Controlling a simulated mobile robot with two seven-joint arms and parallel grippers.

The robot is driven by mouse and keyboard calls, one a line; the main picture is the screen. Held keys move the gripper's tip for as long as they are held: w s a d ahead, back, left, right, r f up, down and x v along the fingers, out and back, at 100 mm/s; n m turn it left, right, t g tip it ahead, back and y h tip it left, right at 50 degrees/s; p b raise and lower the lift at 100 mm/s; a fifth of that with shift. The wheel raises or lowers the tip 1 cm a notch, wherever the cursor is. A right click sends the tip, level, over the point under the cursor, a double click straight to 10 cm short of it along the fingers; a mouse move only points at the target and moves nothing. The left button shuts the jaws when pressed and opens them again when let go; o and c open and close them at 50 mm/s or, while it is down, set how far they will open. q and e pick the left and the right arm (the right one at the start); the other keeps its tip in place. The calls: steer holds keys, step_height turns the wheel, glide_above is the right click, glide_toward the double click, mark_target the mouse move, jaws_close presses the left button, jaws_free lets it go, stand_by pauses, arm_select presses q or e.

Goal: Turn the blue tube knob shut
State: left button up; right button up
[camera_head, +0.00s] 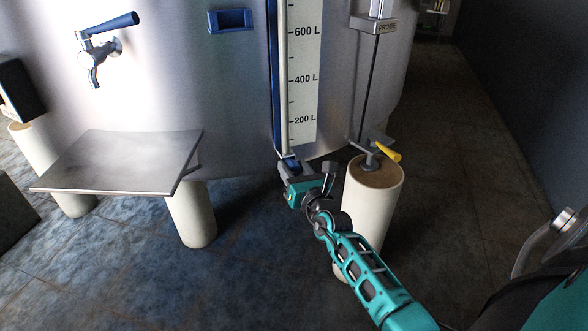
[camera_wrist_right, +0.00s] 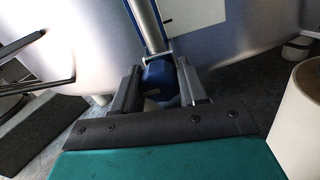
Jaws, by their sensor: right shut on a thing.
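The blue tube knob (camera_wrist_right: 159,77) sits at the foot of the sight tube (camera_wrist_right: 148,25), beside the steel tank. In the wrist view it lies between the two fingers of my right gripper (camera_wrist_right: 160,95), which is shut on it. In the head view my right gripper (camera_head: 289,165) reaches the bottom of the tube (camera_head: 283,80), and it hides most of the knob. The volume scale (camera_head: 306,75) stands just right of the tube. My left gripper is not in view.
A white post (camera_head: 370,205) with a yellow-handled fitting (camera_head: 388,151) stands close to the right of my right arm. A steel shelf (camera_head: 125,160) and a blue-handled tap (camera_head: 105,45) are on the left.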

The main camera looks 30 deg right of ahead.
steer(key=c, duration=0.3)
steer(key=shift+c, duration=0.2)
